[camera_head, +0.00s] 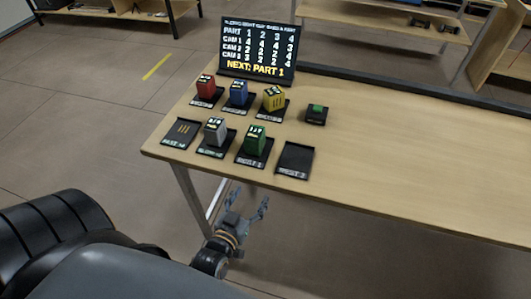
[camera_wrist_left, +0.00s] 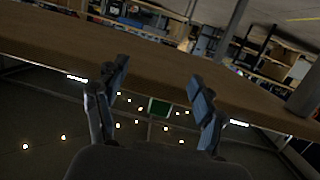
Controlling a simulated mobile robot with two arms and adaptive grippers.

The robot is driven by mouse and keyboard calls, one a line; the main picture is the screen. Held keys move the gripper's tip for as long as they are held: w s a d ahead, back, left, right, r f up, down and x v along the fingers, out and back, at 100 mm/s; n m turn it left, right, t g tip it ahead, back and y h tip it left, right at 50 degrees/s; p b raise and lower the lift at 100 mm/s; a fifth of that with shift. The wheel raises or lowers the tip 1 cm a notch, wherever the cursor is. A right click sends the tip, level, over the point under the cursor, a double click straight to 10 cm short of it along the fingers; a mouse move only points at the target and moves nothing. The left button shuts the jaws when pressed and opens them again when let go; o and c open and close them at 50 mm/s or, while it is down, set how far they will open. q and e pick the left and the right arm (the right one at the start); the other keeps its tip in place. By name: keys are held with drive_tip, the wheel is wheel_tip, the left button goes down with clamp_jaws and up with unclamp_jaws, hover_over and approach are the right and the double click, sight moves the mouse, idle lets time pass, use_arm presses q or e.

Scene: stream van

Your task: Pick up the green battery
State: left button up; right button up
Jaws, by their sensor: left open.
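The green battery (camera_head: 255,141) stands upright on a black labelled tray (camera_head: 248,161) in the front row on the table. My left gripper (camera_head: 251,208) is open and empty, low beside the table's front edge, below and in front of the battery. In the left wrist view the open fingers (camera_wrist_left: 157,90) face the table edge (camera_wrist_left: 150,72), and the battery cannot be made out there. My right gripper is not in view.
A grey battery (camera_head: 215,131) stands left of the green one. Red (camera_head: 206,87), blue (camera_head: 238,92) and yellow (camera_head: 273,98) batteries stand behind. A black box with a green top (camera_head: 316,114) and an empty tray (camera_head: 295,158) lie to the right. A sign (camera_head: 258,48) stands behind; the table's right side is clear.

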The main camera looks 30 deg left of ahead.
use_arm(q)
drive_tip(key=r, duration=0.3)
drive_tip(key=shift+a+r+t+y, duration=0.15)
drive_tip(key=shift+a+t+y, duration=0.25)
drive_tip(key=t+b, duration=0.1)
approach(251, 147)
drive_tip(key=shift+n+y, duration=0.3)
drive_tip(key=shift+y, duration=0.1)
drive_tip(key=x, duration=0.2)
drive_tip(key=b+x, duration=0.1)
drive_tip(key=x, duration=0.2)
drive_tip(key=b+x, duration=0.1)
drive_tip(key=x, duration=0.1)
drive_tip(key=shift+w+d, duration=0.25)
drive_tip(key=shift+w, duration=0.1)
drive_tip(key=b+x, duration=0.3)
drive_tip(key=x, duration=0.1)
drive_tip(key=shift+w+a, duration=0.1)
drive_tip(key=shift+w, duration=0.15)
drive_tip(key=shift+w+a, duration=0.1)
drive_tip(key=shift+w, duration=0.4)
drive_tip(key=c, duration=1.2)
clamp_jaws()
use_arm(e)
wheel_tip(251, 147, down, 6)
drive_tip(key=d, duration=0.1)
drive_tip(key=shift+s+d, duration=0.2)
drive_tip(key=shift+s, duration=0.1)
use_arm(q)
drive_tip(key=shift+r, duration=0.1)
